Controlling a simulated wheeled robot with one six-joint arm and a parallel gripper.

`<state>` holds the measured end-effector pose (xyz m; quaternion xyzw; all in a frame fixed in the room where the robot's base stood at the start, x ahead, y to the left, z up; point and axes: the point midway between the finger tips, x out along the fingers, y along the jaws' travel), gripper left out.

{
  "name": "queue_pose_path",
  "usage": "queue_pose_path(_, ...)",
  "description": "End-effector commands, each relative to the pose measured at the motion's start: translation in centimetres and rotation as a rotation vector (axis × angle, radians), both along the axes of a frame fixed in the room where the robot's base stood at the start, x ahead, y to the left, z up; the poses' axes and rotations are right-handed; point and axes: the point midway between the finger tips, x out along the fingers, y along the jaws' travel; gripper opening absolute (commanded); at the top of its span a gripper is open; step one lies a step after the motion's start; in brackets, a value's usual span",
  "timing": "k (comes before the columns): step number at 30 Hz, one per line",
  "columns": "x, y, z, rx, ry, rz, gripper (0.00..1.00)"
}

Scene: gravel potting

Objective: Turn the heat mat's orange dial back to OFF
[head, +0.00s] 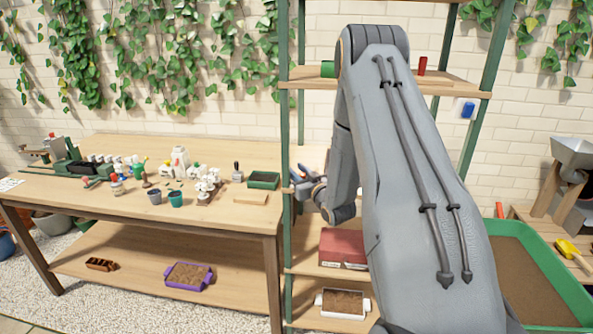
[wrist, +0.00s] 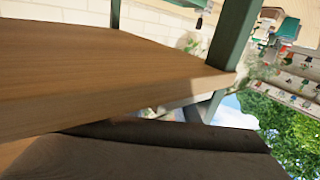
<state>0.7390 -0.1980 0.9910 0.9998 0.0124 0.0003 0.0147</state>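I cannot make out an orange dial or a heat mat for certain in either view. My gripper (head: 298,175) is in the head view beside the green shelf post, left of my large grey arm. It is small there and partly overlapped by my wrist, so its opening is unclear. The wrist view shows no fingertips. It shows a wooden shelf board (wrist: 110,85) close up and tilted, with a green post (wrist: 235,35) at its corner. A dark brown-grey surface, blurred and unidentified, fills the bottom of that view.
The shelf rack (head: 284,130) stands close around my gripper. A red box (head: 343,243) and a white tray (head: 343,291) sit on its lower boards. The workbench (head: 130,195) at left holds pots, bottles and tools. A green-rimmed soil bin (head: 548,262) stands at right.

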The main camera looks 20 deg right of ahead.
Motion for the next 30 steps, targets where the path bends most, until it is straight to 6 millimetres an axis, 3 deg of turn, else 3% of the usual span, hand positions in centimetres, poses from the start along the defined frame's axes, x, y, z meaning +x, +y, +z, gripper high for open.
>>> queue_pose_path(5,0.01,0.09,-0.02,0.0,0.0,0.001,0.26)
queue_pose_path(10,0.0,0.11,-0.01,0.0,0.0,0.002,0.0)
queue_pose_path(20,0.05,0.07,-0.04,0.0,0.0,-0.046,0.0)
queue_pose_path(30,0.0,-0.68,-0.21,0.0,0.0,-0.272,0.0)
